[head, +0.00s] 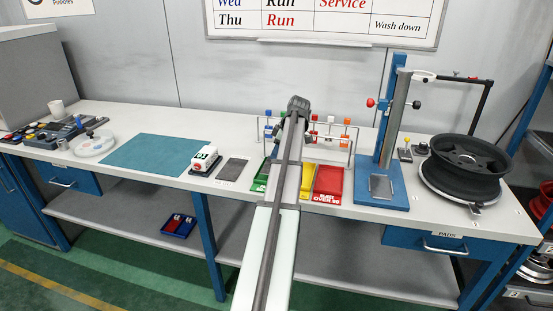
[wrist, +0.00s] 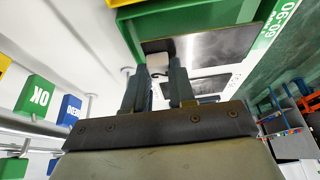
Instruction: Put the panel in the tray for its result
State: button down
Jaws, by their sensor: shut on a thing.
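In the wrist view my gripper (wrist: 155,72) is shut on what looks like a dark flat panel (wrist: 215,45), with a pale piece by the fingertips. The panel shows against the green tray (wrist: 137,28); I cannot tell whether it touches the tray. In the head view the green tray (head: 260,178), yellow tray (head: 307,184) and red tray (head: 328,184) stand side by side on the bench. My arm covers part of the green and yellow trays there, and the panel in my grip cannot be made out.
A dark pad (head: 232,169) and a white device with a green display (head: 205,157) lie left of the trays. A rack with coloured tags (head: 346,130) stands behind them. A blue stand (head: 390,130) and a wheel (head: 468,160) are to the right. The teal mat (head: 150,154) is clear.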

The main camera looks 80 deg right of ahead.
jog(key=shift+f, duration=1.4)
jog(key=shift+f, duration=0.1)
jog(key=c, duration=1.2)
grip_release()
jog(key=v, duration=1.2)
